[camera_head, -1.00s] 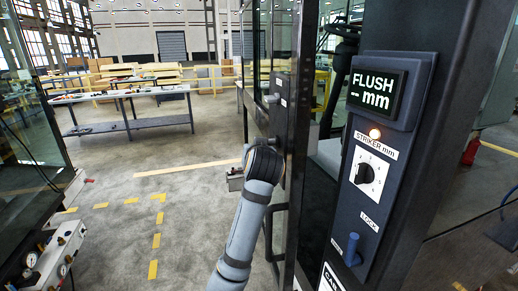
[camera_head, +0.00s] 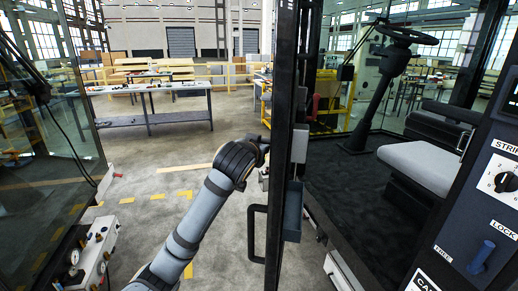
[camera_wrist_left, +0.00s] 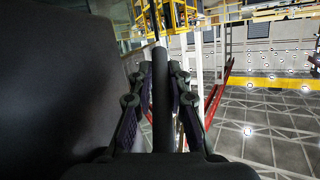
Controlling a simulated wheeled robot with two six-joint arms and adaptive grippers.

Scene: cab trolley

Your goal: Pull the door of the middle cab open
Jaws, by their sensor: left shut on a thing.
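The cab door (camera_head: 284,130) stands swung open, seen nearly edge-on in the head view, with a wide gap to the cab post (camera_head: 478,225). A black loop handle (camera_head: 252,235) is on its left side. My left arm (camera_head: 205,205) reaches up from below to the door; its fingers are mostly hidden there. In the left wrist view my left gripper (camera_wrist_left: 160,75) is shut on a dark upright bar (camera_wrist_left: 161,110), which looks like the door handle. The dark door surface (camera_wrist_left: 60,90) fills the left of that view. My right gripper is not in view.
Through the doorway are a grey seat (camera_head: 420,165), a steering wheel (camera_head: 405,32) and a dark cab floor. The post carries a knob panel and a blue lever (camera_head: 482,255). A glass panel and gauge box (camera_head: 90,255) stand at left. Clear floor lies beyond, before a workbench (camera_head: 150,118).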

